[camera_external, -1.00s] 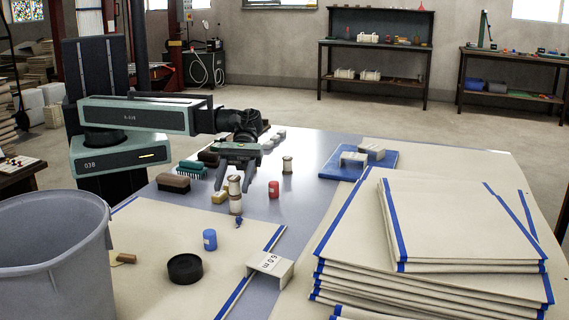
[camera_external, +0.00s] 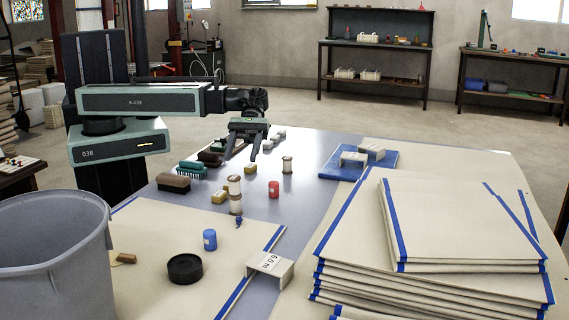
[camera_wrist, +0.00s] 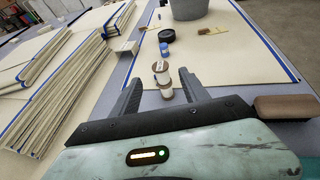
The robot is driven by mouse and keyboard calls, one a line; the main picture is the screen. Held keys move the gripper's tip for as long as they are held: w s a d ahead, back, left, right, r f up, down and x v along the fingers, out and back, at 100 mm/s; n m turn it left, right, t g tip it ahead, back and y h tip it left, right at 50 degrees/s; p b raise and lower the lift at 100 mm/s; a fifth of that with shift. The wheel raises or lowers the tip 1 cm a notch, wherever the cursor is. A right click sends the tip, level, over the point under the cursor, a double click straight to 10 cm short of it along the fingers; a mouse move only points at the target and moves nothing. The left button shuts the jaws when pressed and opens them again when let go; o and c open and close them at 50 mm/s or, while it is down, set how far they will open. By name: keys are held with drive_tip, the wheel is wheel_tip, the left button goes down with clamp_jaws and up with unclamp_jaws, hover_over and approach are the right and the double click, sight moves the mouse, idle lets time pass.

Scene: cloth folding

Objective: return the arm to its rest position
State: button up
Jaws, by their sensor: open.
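My arm reaches out from its base over the table's far left edge. My gripper (camera_external: 247,147) hangs above the far left part of the table, fingers pointing down, open and empty. In the wrist view the two fingers (camera_wrist: 159,88) stand apart, with thread spools (camera_wrist: 161,79) seen between and beyond them. The spools (camera_external: 235,195) stand stacked on the table, nearer the camera than my gripper. A folded stack of cream cloth with blue edges (camera_external: 430,240) lies at the right, well away from my gripper.
Brushes (camera_external: 192,169) and small blocks lie left of and below my gripper. A red spool (camera_external: 274,188), a blue spool (camera_external: 210,240) and a black round dish (camera_external: 185,268) stand nearer. A grey bin (camera_external: 50,260) stands front left. A blue tray (camera_external: 340,164) lies farther right.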

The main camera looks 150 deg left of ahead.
drive_tip(key=w+d+r+m+g+h+p, duration=0.1)
drive_tip(key=w+d+r+p, duration=0.15)
drive_tip(key=d, duration=0.45)
drive_tip(key=w+d+r+m+g+h+p, duration=0.1)
drive_tip(key=w+d+m+g+p, duration=0.1)
drive_tip(key=w+d, duration=0.35)
drive_tip(key=w+d+r+m+g+h+p, duration=0.1)
drive_tip(key=d+r+p, duration=0.15)
drive_tip(key=d, duration=0.55)
drive_tip(key=s+d+f+m+g+y+p, duration=0.2)
drive_tip(key=d+m+g+y+p, duration=0.15)
drive_tip(key=d+m, duration=0.6)
drive_tip(key=s+d+f+m+g+y+p, duration=0.2)
drive_tip(key=d+m+g+y+p, duration=0.25)
drive_tip(key=d, duration=0.85)
drive_tip(key=a+f+m+y, duration=0.1)
drive_tip(key=a+m+y, duration=0.1)
drive_tip(key=a+m, duration=0.6)
drive_tip(key=shift+s+f+m+t, duration=0.25)
drive_tip(key=shift+f+m+t, duration=0.15)
drive_tip(key=shift+m, duration=1.2)
